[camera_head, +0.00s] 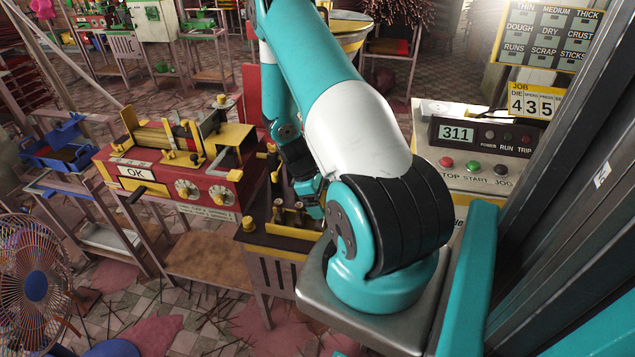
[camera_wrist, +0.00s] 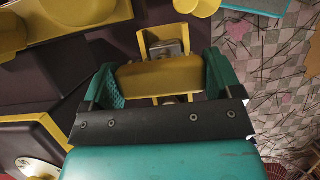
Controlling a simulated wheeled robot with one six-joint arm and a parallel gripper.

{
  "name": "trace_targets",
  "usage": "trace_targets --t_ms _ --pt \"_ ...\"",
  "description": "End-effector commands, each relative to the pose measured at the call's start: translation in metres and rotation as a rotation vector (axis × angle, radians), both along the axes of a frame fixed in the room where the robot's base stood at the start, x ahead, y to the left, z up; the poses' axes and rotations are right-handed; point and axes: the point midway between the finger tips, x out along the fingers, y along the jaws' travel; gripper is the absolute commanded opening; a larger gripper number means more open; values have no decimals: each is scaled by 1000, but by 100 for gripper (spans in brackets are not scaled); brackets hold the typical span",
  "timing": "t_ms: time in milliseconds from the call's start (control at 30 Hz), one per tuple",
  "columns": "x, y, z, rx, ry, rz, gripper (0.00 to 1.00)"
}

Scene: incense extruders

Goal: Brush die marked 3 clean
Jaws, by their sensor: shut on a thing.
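My gripper (camera_wrist: 163,80) is shut on a yellow block-like piece (camera_wrist: 160,76) that spans its two teal fingers in the wrist view. Whether this is a brush handle I cannot tell. Just past it, a small grey block (camera_wrist: 166,49) sits in a yellow bracket (camera_wrist: 144,43); I cannot tell if they touch. In the head view my gripper (camera_head: 308,188) is low over a dark stand, beside several brass dies (camera_head: 298,208) standing in a yellow-edged rack (camera_head: 285,230). No number is legible on any die, so the one marked 3 cannot be picked out.
A red and yellow extruder (camera_head: 190,170) with an OK plate stands left of the rack. A control box (camera_head: 480,150) reading 311 is at the right, with a yellow job sign (camera_head: 535,102) behind. A fan (camera_head: 35,275) stands at lower left.

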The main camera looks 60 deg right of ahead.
Motion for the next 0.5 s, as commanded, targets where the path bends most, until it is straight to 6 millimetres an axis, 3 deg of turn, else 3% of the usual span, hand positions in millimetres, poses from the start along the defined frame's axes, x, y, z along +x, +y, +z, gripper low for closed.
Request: trace_targets --t_ms 167,500 --pt "-8 8 0 2 0 -17 66" --pt "-2 -11 0 1 0 -6 66"
